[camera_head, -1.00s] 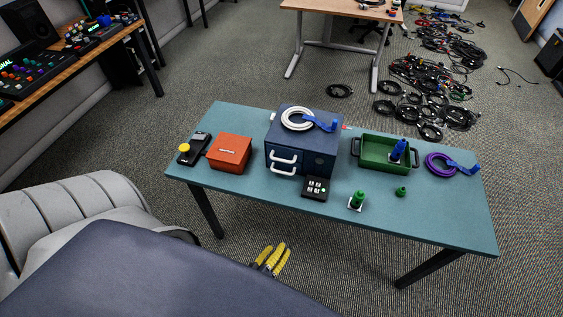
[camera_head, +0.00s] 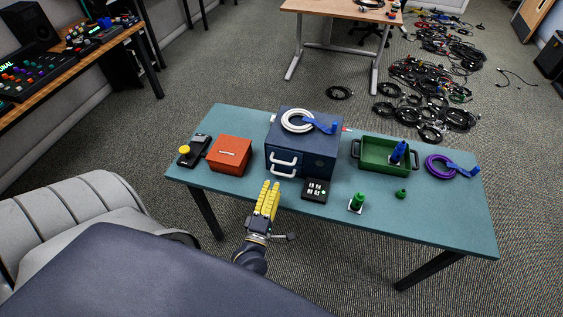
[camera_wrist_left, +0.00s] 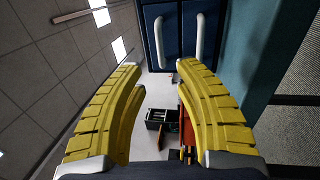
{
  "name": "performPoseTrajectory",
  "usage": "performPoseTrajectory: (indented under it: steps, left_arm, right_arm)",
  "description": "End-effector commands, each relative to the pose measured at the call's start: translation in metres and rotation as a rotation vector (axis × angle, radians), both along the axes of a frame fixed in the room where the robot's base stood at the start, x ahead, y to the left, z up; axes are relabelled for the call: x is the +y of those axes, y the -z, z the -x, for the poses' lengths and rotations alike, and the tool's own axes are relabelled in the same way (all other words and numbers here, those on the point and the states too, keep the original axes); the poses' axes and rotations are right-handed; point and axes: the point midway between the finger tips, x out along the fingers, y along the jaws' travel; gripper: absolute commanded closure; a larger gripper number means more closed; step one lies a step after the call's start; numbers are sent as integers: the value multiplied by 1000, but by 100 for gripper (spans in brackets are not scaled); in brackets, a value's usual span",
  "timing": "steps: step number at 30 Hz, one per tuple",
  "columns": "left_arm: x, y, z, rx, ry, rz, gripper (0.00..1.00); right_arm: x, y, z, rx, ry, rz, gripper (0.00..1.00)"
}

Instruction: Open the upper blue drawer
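The dark blue cabinet (camera_head: 318,165) stands on the teal table with two drawers, both closed. The upper drawer's white handle (camera_head: 283,161) sits above the lower handle (camera_head: 284,174). My left gripper (camera_head: 270,186) has yellow fingers pointing at the cabinet from the table's front side, apart from the handles. In the left wrist view the picture is turned sideways; the upper handle (camera_wrist_left: 160,40) is left of the lower handle (camera_wrist_left: 198,38), both beyond my open, empty fingers (camera_wrist_left: 156,66). My right gripper is not in view.
A white cable coil (camera_head: 297,119) with a blue strap lies on the cabinet. An orange box (camera_head: 229,154) stands left of it, and a black button box (camera_head: 315,190) sits close to its front. A green tray (camera_head: 381,164) and green pieces stand to the right.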

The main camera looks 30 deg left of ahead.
Motion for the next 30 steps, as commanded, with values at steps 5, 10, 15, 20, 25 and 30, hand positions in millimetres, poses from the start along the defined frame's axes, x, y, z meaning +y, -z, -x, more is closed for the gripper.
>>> performPoseTrajectory:
  steps: [5,10,15,20,25,30]
  left_arm:
    - [10,-7,-33,-3,-1,-2,68]
    - [18,-12,-59,-2,0,-2,68]
    - [25,-15,-79,0,0,-1,68]
    - [29,-17,-92,1,0,-2,68]
    - [31,-18,-98,2,0,-2,68]
    - [31,-18,-99,3,0,-2,68]
  right_arm:
    - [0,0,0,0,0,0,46]
    - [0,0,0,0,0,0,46]
    - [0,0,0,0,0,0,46]
    - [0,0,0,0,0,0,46]
    - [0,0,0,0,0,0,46]
    - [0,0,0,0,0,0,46]
